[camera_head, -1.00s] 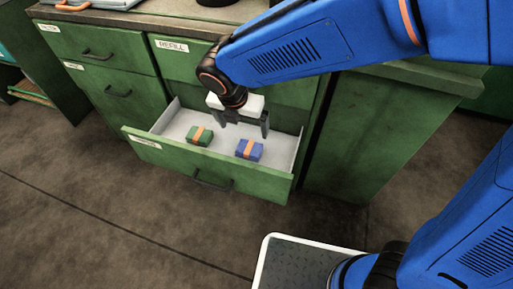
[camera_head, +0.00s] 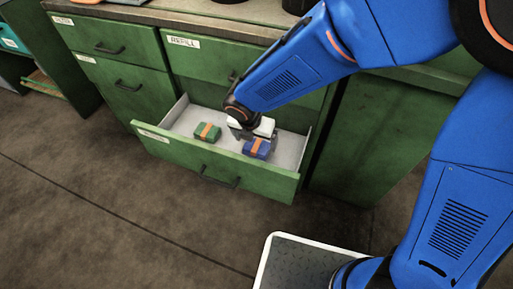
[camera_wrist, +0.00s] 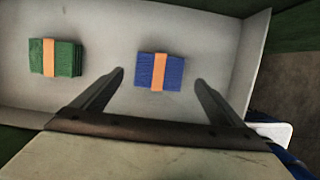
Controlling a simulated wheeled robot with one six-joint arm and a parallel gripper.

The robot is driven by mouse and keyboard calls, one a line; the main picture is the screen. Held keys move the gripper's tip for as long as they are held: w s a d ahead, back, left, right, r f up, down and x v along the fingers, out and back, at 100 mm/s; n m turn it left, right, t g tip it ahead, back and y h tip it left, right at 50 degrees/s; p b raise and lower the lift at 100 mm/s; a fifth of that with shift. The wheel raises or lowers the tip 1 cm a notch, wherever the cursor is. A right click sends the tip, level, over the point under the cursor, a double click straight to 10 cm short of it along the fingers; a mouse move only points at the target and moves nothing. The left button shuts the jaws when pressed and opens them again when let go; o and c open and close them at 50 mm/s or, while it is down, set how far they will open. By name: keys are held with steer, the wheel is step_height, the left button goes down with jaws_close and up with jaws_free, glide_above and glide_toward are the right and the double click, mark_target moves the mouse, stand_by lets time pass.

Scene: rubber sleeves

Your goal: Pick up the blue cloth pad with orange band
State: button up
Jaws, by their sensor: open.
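The blue cloth pad with an orange band (camera_head: 257,149) lies flat in the open drawer (camera_head: 214,171), right of centre. It also shows in the wrist view (camera_wrist: 160,71), ahead of the fingertips and roughly centred between them. My gripper (camera_wrist: 161,78) is open and empty. In the head view my gripper (camera_head: 252,135) is low inside the drawer, just behind and above the blue pad, partly hidden by my arm. I cannot tell from these views exactly how high the fingertips are above the drawer floor.
A green cloth pad with an orange band (camera_head: 207,132) lies left of the blue one, apart from it; it also shows in the wrist view (camera_wrist: 56,58). The drawer walls stand around both pads. The closed REFILL drawer (camera_head: 200,58) is above.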

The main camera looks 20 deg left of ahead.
mark_target(256, 146)
steer(key=x, duration=0.4)
steer(key=shift+a+f, duration=0.15)
steer(key=shift+c, duration=0.7)
steer(key=c, duration=1)
step_height(256, 146, up, 10)
